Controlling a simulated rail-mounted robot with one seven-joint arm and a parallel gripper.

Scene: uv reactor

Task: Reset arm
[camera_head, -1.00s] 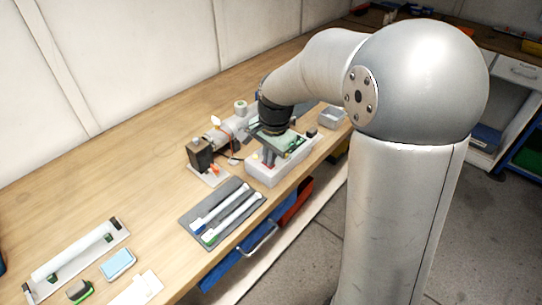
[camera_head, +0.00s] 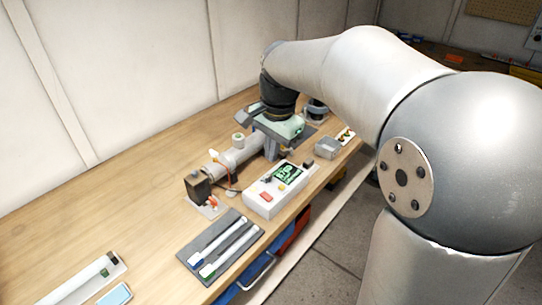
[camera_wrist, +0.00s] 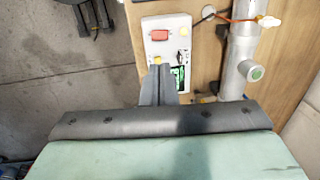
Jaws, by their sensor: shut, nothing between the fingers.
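My arm reaches over the workbench from the right in the head view. My gripper (camera_head: 272,150) hangs above the bench, just behind the white control box and beside the grey reactor tube. In the wrist view my gripper (camera_wrist: 158,72) shows its fingers together and empty. The white control box (camera_head: 262,204) has a red switch and a lit green display; it also shows in the wrist view (camera_wrist: 152,24). The fingers overlap the box in the wrist view, but the head view shows them apart from it.
The grey reactor tube (camera_head: 236,158) lies behind the box, with a dark block (camera_head: 197,186) at its near end. A grey mat (camera_head: 190,258) holds two white tubes. A small grey bin (camera_head: 327,148) stands to the right. The bench's left middle is clear.

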